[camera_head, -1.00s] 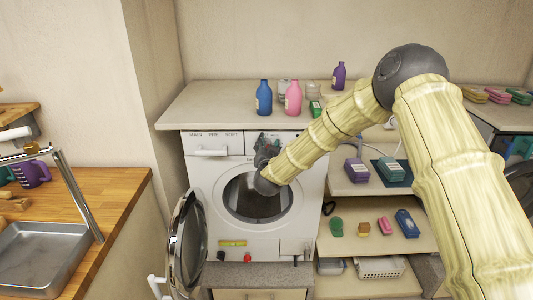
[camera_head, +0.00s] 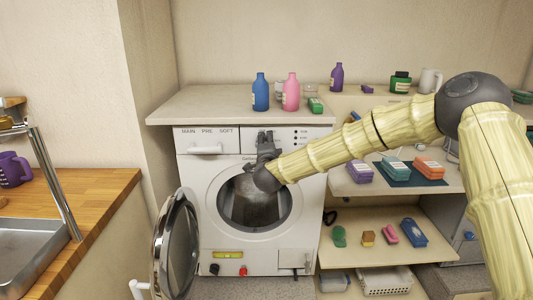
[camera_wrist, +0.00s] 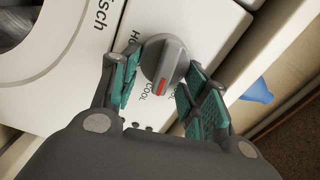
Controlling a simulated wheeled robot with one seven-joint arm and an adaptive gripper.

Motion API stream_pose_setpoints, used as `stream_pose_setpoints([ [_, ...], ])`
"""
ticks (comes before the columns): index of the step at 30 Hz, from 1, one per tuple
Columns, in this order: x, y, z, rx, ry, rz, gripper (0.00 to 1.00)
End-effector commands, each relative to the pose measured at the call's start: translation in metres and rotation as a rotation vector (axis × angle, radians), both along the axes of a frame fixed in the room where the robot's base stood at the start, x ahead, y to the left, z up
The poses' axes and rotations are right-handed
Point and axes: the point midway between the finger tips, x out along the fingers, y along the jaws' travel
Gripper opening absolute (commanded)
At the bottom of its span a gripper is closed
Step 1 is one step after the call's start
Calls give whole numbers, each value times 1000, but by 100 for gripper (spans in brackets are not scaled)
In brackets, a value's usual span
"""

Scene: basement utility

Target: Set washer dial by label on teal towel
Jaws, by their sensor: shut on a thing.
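The washer (camera_head: 220,250) is white, with its round door open to the left. My gripper (camera_head: 267,143) is at its control panel and mostly hides the dial in the head view. In the wrist view, my gripper (camera_wrist: 163,72) is shut on the grey dial (camera_wrist: 165,56), a finger on each side. The dial's red mark points toward the bottom of the picture, near the word COOL; another label beginning HO is partly hidden. A teal folded towel (camera_head: 396,171) with a pale label lies on the right-hand shelf; its label is too small to read.
Purple (camera_head: 360,172) and orange (camera_head: 429,168) folded items flank the towel. Blue (camera_head: 261,94) and pink (camera_head: 291,94) bottles stand on the counter above the washer. The open door (camera_head: 176,248) juts out at the left, near the wooden counter (camera_head: 90,190).

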Motion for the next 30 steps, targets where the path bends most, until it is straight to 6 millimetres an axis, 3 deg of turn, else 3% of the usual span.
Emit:
stream_pose_setpoints([
  [1,0,-2,-8,47,1,-2,21],
  [18,0,0,-17,583,2,-2,21],
  [30,0,3,-19,856,2,-2,21],
])
